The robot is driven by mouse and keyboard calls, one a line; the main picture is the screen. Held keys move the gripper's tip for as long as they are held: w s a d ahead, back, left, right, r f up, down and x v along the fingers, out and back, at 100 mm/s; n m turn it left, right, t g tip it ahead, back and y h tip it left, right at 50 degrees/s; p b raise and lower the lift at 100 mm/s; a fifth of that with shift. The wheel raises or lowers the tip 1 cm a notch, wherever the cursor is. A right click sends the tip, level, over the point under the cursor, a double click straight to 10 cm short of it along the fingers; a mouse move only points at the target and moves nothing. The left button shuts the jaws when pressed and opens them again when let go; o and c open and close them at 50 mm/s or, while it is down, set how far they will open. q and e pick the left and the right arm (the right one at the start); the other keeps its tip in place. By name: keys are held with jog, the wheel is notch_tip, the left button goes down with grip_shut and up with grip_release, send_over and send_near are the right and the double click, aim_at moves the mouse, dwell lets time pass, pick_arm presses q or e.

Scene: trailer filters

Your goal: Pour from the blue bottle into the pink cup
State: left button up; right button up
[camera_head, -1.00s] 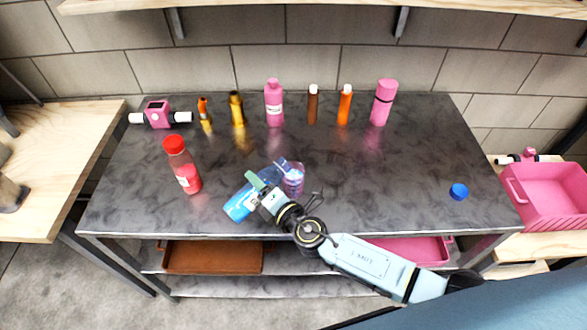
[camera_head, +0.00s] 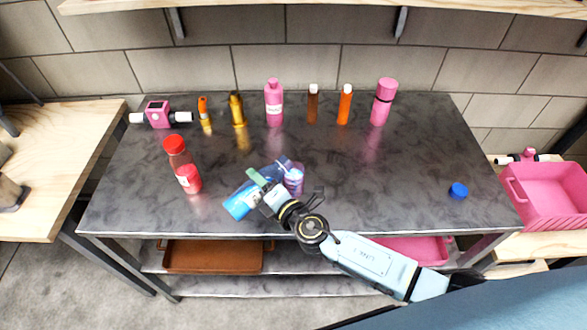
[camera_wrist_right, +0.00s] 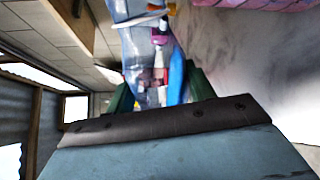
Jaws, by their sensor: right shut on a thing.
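My right gripper (camera_head: 262,187) is shut on the blue bottle (camera_head: 240,204). The bottle is tilted, its blue end to the lower left and its clear end at the upper right, by the top of the pink cup (camera_head: 294,184). The cup looks pinkish-purple and see-through and stands on the table; the bottle partly covers it. Whether liquid is flowing cannot be made out. In the right wrist view the clear bottle (camera_wrist_right: 143,65) sits between the green fingers, and a pink edge shows at the top right. My left gripper is not in view.
A red-capped bottle (camera_head: 184,165) stands left of the blue bottle. Several bottles, including a pink one (camera_head: 274,103), line the back of the dark table (camera_head: 390,185). A blue cap (camera_head: 458,191) lies at the right. The table's middle right is clear.

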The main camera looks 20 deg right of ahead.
jog(key=shift+w+d+r+m, duration=0.15)
jog(key=shift+d+r+m, duration=0.05)
jog(key=shift+r+m, duration=0.3)
dwell(1.1)
jog(key=shift+r+m+y+p, duration=0.3)
jog(key=shift+r+m+p, duration=0.15)
jog(key=shift+m, duration=0.05)
dwell(1.3)
